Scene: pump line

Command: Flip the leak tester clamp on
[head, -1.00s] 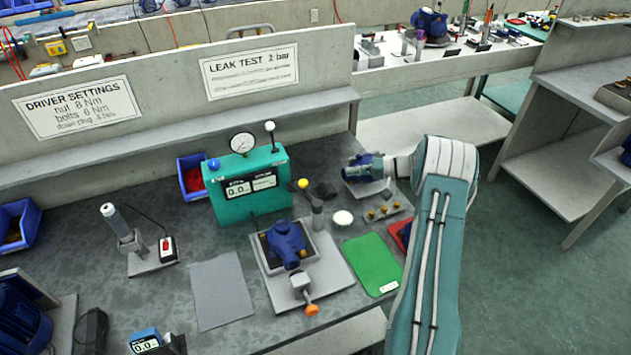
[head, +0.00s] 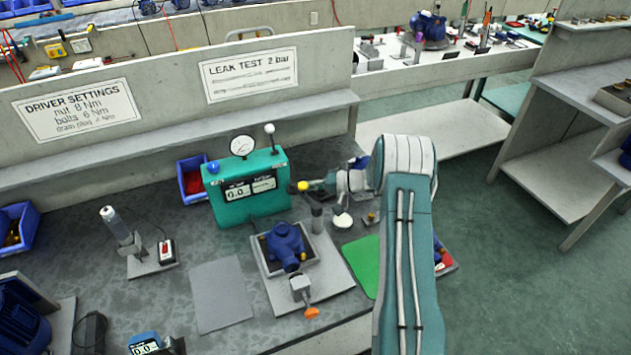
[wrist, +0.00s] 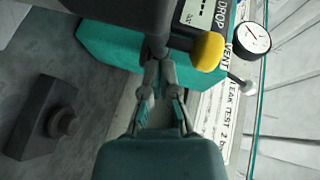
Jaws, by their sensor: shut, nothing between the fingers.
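The teal leak tester (head: 250,205) stands at the back of the bench, with a round gauge and a display reading 0.0. A yellow knob (head: 303,187), seemingly on the end of a dark clamp handle, is in front of its right side. It also shows in the wrist view (wrist: 207,50), just right of my fingertips. My gripper (wrist: 160,68) is shut and empty, close to the dark handle; I cannot tell whether they touch. In the head view my gripper (head: 311,186) comes from the right, level with the knob. The clamp's lower part is partly hidden.
A blue pump (head: 285,243) sits on a plate in front of the tester. A grey post (head: 317,218) and a white disc (head: 342,220) stand close below my gripper. A lever with a white ball (head: 269,129) rises from the tester. A grey mat (head: 221,294) lies clear.

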